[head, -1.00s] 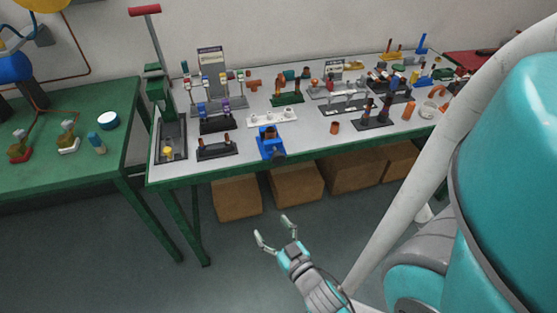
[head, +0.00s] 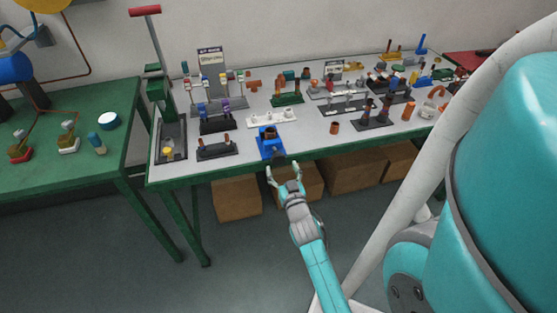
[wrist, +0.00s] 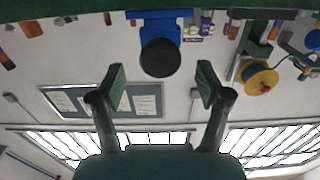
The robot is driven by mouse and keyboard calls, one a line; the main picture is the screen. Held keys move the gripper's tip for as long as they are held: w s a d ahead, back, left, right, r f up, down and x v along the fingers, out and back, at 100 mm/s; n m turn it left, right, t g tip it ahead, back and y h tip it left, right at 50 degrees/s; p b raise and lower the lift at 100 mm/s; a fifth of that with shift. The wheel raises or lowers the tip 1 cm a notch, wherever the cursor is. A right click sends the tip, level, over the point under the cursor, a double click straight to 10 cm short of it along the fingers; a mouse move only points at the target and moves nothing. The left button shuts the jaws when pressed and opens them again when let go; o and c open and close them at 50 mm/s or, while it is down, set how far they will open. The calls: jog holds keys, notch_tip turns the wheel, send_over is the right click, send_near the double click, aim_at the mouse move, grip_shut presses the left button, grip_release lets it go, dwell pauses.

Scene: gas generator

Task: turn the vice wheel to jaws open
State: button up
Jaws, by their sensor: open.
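The blue vice (head: 268,139) stands at the front edge of the grey-topped bench, with a brown round piece at its top. Its dark wheel (head: 277,155) faces outward over the edge. My gripper (head: 284,169) is open and empty, just in front of and a little below the wheel in the head view. In the wrist view the round dark wheel (wrist: 160,57) shows beyond and between the two fingertips (wrist: 161,80), apart from them, with the blue vice body (wrist: 160,24) behind it. The vice jaws are too small to judge.
The bench (head: 350,148) holds several fittings and racks behind and beside the vice. A black rack (head: 217,148) stands to the left of the vice. Cardboard boxes (head: 236,198) sit under the bench. A green table (head: 60,170) is at the left. The floor in front is clear.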

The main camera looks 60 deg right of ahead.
aim_at(279, 162)
jog(key=shift+x, duration=2.4)
jog(key=shift+a, duration=0.1)
jog(key=c, duration=1.2)
